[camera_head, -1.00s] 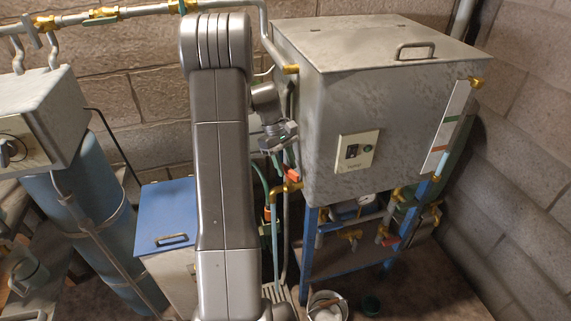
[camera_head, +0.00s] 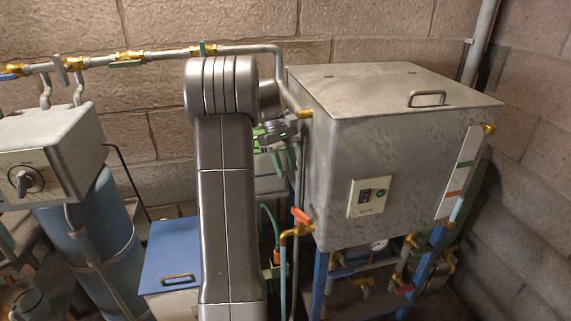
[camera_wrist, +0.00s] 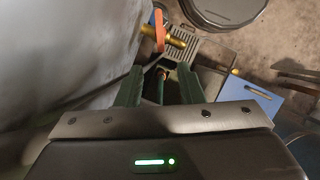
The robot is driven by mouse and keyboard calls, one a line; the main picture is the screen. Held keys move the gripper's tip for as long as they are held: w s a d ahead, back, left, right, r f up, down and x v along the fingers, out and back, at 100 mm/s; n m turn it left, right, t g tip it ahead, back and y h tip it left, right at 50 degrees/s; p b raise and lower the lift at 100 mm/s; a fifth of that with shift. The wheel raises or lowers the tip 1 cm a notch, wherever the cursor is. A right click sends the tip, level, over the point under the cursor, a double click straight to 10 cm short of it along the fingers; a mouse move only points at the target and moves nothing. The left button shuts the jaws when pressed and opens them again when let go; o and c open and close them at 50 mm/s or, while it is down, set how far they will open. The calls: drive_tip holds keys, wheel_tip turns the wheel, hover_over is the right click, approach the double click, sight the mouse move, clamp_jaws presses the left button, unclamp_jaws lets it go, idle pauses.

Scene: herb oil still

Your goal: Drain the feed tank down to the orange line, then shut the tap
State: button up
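The feed tank (camera_head: 400,150) is the big grey metal box on a blue frame. Its white level gauge (camera_head: 466,158) has a green mark above an orange line (camera_head: 453,193). Light blue shows in the gauge tube near and below the orange line; the exact level is unclear. The brass tap with an orange handle (camera_head: 300,215) is at the tank's lower left. A pale blue vertical column hangs under its spout; I cannot tell pipe from stream. My gripper (camera_wrist: 158,88) is open and empty, above and apart from the handle, which the wrist view also shows (camera_wrist: 159,30).
A brass-fitted pipe (camera_head: 150,56) runs along the back wall to the tank. A blue-lidded box (camera_head: 168,245) stands left of my arm, beside a blue cylinder (camera_head: 95,235). A switch panel (camera_head: 368,196) is on the tank front. A floor grate (camera_wrist: 208,50) shows below.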

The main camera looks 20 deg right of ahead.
sight(295, 207)
drive_tip(key=shift+r, duration=0.2)
drive_tip(key=shift+w, duration=0.1)
drive_tip(key=p+x, duration=0.1)
drive_tip(key=x, duration=0.3)
drive_tip(key=p+x, duration=0.2)
drive_tip(key=x, duration=0.2)
drive_tip(key=w+p+x, duration=0.1)
drive_tip(key=x, duration=0.4)
drive_tip(key=shift+a+f, duration=0.3)
drive_tip(key=shift+c, duration=0.2)
clamp_jaws()
